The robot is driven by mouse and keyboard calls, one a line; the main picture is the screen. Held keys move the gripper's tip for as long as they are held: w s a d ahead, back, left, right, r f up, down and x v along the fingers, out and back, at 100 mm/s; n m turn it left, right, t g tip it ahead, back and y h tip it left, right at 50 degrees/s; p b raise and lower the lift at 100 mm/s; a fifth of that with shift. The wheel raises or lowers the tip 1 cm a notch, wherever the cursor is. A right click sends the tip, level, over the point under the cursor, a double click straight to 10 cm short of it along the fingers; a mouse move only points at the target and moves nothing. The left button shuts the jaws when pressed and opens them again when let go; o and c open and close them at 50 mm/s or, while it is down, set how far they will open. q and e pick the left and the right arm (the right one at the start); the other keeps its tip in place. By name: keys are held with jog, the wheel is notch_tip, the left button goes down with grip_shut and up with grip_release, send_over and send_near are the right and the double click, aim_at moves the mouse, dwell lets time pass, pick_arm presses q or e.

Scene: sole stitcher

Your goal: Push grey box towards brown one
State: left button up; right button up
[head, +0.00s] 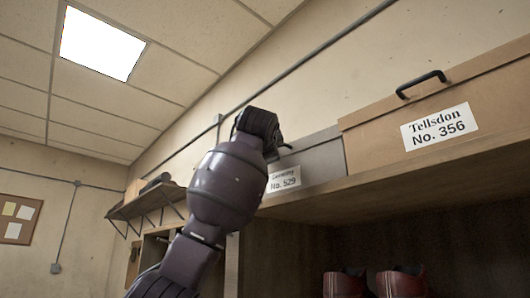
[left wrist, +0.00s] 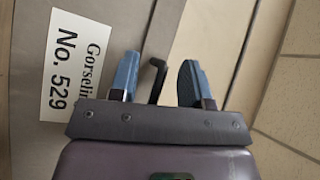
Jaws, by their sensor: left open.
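The grey box (head: 320,158), labelled No. 529, sits on the wooden shelf to the left of the brown box (head: 375,148). The brown box is labelled Tellsdon No. 356 and has a black handle on top. I cannot tell whether a gap lies between them. My left arm is raised in front of the grey box and hides its left part. In the left wrist view, my left gripper (left wrist: 158,62) is open, with blue-tipped fingers on either side of the grey box's black handle (left wrist: 156,82). I cannot tell whether they touch it. My right gripper is not in view.
The shelf edge (head: 400,190) runs below the boxes. Red shoes (head: 401,283) stand in the compartment beneath. A smaller wall shelf (head: 148,200) is at the back left. The wall rises behind the boxes, and the space above them is free.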

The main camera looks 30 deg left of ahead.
pick_arm(q)
jog(key=b+v, duration=0.3)
jog(key=v, duration=0.7)
jog(key=shift+s+d+b, duration=0.15)
jog(key=shift+s+b, duration=0.1)
jog(key=shift+b, duration=0.15)
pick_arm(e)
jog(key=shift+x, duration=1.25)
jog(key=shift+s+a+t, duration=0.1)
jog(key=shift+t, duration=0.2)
pick_arm(q)
jog(key=shift+f, duration=0.1)
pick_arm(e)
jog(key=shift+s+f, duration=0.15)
